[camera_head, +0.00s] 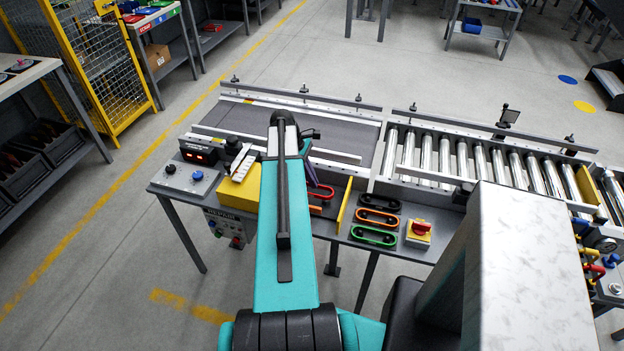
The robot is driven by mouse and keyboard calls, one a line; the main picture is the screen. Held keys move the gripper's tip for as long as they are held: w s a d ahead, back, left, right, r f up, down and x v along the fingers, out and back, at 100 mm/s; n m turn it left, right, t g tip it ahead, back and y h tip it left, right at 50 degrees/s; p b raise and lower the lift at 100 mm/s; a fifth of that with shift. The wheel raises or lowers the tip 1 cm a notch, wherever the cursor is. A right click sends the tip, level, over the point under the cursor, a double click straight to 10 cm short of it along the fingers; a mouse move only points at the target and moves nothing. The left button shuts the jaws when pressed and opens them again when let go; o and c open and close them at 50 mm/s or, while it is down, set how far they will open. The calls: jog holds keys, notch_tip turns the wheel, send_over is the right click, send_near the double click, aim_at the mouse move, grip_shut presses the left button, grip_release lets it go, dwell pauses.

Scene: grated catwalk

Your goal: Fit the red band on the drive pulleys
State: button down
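A red band (322,191), a long loop, lies on the workbench just right of my teal arm, which hides its left end. A second reddish-orange piece (315,210) shows just below it, also partly covered. I cannot make out the drive pulleys; my arm covers that part of the bench. My arm reaches forward over the bench, and my gripper is hidden behind it, so its fingers do not show.
A black band (379,200), an orange band (377,217) and a green band (373,236) lie right of a yellow divider (345,205). A red switch on a yellow box (419,232) is beside them. Conveyor rollers (480,160) run behind. A yellow block (240,188) stands left.

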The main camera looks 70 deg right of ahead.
jog(key=shift+f+b, duration=0.65)
jog(key=shift+f, duration=1.25)
jog(key=c, duration=1.9)
grip_release()
jog(key=shift+o, duration=0.3)
jog(key=o, duration=0.3)
jog(key=shift+r+p, duration=2.7)
jog(key=shift+r, duration=1.3)
